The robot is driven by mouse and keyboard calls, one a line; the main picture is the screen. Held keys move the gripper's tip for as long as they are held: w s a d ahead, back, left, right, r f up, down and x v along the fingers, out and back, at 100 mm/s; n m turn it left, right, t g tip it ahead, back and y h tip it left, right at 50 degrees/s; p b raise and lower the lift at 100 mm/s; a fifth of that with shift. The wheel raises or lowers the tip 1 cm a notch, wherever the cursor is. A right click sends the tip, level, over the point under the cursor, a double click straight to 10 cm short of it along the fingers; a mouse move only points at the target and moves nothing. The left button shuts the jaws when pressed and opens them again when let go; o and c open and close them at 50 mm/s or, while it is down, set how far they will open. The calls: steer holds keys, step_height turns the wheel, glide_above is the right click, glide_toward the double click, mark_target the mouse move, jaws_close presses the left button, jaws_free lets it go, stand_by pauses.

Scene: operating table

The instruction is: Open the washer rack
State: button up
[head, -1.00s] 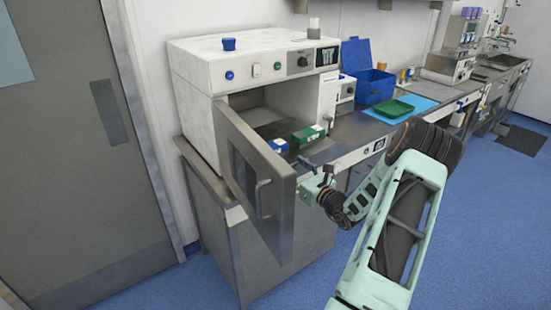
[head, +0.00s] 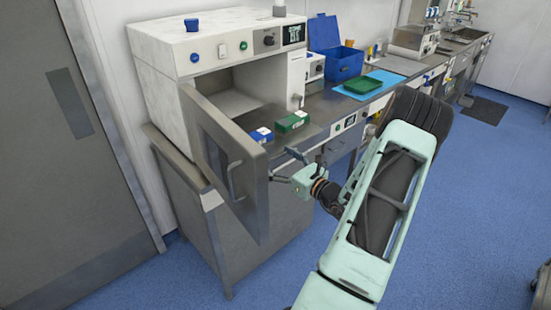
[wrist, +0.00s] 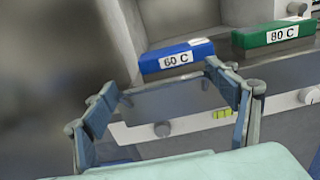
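No part in view is labelled as the washer rack. A white box-shaped machine (head: 215,57) stands on the counter at left in the head view. Its grey framed door (head: 256,190) with a window and bar handle (head: 233,180) stands swung open, and the chamber (head: 240,100) looks empty. My gripper (head: 281,165) is beside the door's free edge, to the right of the handle; I cannot tell whether it touches the door. In the wrist view my gripper (wrist: 166,97) has its fingers spread with nothing between them.
A blue "60 C" box (wrist: 178,59) and a green "80 C" box (wrist: 275,35) lie on the counter before the chamber. A blue bin (head: 338,62) and green tray (head: 363,82) stand farther right.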

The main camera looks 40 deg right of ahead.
steer(key=shift+o, duration=0.9)
steer(key=shift+a+f, duration=0.1)
steer(key=shift+a, duration=0.2)
steer(key=shift+d, duration=0.15)
steer(key=s, duration=1.2)
steer(key=shift+d, duration=0.2)
